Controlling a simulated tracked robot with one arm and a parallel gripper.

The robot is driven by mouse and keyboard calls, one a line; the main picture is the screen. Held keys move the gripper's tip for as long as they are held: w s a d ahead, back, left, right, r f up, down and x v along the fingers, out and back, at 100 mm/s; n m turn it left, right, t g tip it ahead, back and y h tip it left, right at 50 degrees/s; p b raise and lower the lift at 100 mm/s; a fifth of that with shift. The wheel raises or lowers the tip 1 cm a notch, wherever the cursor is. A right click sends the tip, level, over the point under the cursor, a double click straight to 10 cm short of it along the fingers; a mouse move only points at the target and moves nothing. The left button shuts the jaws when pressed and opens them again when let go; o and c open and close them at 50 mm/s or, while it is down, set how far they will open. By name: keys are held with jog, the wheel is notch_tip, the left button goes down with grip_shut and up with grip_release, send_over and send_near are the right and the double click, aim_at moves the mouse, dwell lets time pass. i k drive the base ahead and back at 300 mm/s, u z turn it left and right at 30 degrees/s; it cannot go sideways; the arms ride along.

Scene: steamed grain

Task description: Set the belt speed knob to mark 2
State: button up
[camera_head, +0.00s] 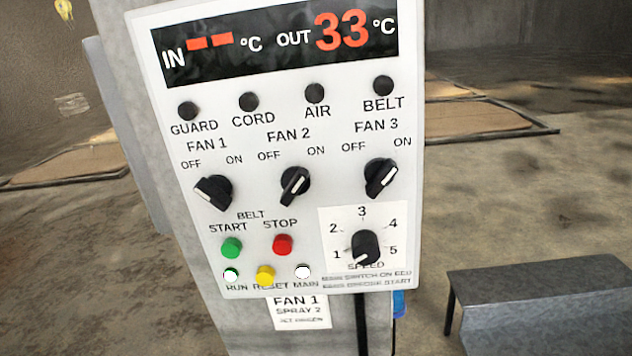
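The belt speed knob (365,247) is a black knob on a white dial plate (332,222) at the lower right of the control panel. The plate has marks 1 to 5 in an arc, with 2 at the upper left and 3 at the top. The knob's white pointer line is at its lower left end, pointing down and left, below mark 1. The word SPEED is under the knob, partly covered by it. My gripper is not in view, and nothing touches the knob.
The white panel (235,105) is tilted in view. FAN 1 knob (213,192) points to OFF; FAN 2 (295,186) and FAN 3 (381,178) point toward ON. Green START (232,247) and red STOP (282,244) buttons sit left of the dial. A grey bench (545,290) stands lower right.

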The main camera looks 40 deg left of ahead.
aim_at(365, 249)
jog(key=z, duration=2.2)
jog(key=k, duration=1.15)
jog(key=u, duration=1.55)
jog(key=i, duration=0.5)
